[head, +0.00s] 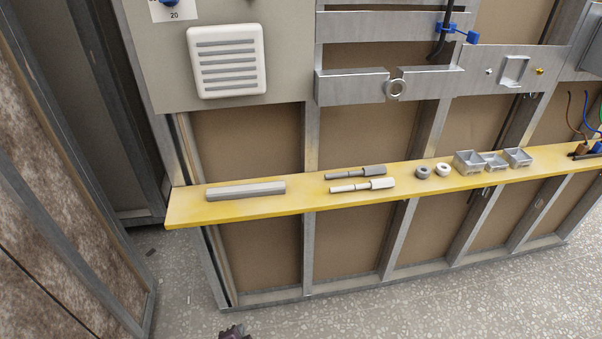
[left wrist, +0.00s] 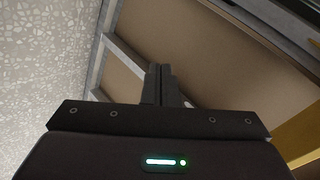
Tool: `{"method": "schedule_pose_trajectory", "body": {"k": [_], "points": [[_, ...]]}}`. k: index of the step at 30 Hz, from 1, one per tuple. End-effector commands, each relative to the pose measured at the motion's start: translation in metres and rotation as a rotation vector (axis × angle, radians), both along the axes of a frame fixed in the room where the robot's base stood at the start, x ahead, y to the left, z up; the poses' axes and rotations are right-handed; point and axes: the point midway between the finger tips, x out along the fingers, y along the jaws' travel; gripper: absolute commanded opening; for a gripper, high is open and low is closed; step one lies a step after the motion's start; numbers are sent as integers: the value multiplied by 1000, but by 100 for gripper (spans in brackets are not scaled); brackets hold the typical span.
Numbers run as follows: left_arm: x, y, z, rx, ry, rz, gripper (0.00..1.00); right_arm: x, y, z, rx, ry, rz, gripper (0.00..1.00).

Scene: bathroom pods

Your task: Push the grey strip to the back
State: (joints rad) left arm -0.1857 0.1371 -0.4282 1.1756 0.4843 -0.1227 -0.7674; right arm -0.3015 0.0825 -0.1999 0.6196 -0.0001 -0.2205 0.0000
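The grey strip (head: 245,190) is a long, light-grey bar. It lies lengthwise on the left part of the yellow shelf (head: 300,203), with a narrow band of bare shelf in front of it. My left gripper (left wrist: 159,72) shows in the left wrist view with its two dark fingers together and nothing seen between them. In the head view only a small dark piece shows at the bottom edge, below the shelf and apart from the strip; it may be part of this gripper. My right gripper is not in view.
To the strip's right on the shelf are two grey and white rod-like tools (head: 362,186), two small rings (head: 433,171) and several metal boxes (head: 493,160). A white vent (head: 228,61) hangs above. Metal studs (head: 312,140) stand behind. The speckled floor in front is mostly clear.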

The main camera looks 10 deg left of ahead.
Motion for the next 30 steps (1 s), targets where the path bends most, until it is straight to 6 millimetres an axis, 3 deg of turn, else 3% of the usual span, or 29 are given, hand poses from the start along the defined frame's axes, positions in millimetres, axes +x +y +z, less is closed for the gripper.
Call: {"method": "schedule_pose_trajectory", "body": {"k": [1,6,9,12,15,18,21,28,30], "points": [[-30,7,-34,-58,83,41,0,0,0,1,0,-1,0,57],[-139,21,-125,-275,341,230,0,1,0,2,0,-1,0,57],[-207,24,-160,-379,477,360,0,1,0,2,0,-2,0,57],[-264,24,-181,-458,585,479,0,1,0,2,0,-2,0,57],[-307,22,-193,-512,661,572,0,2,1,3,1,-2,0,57],[-332,20,-198,-541,705,630,0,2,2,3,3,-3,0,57],[-342,19,-200,-554,723,655,0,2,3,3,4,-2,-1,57],[-343,19,-200,-556,724,659,0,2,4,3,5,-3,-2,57],[-343,19,-200,-556,724,659,7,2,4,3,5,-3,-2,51]]}}
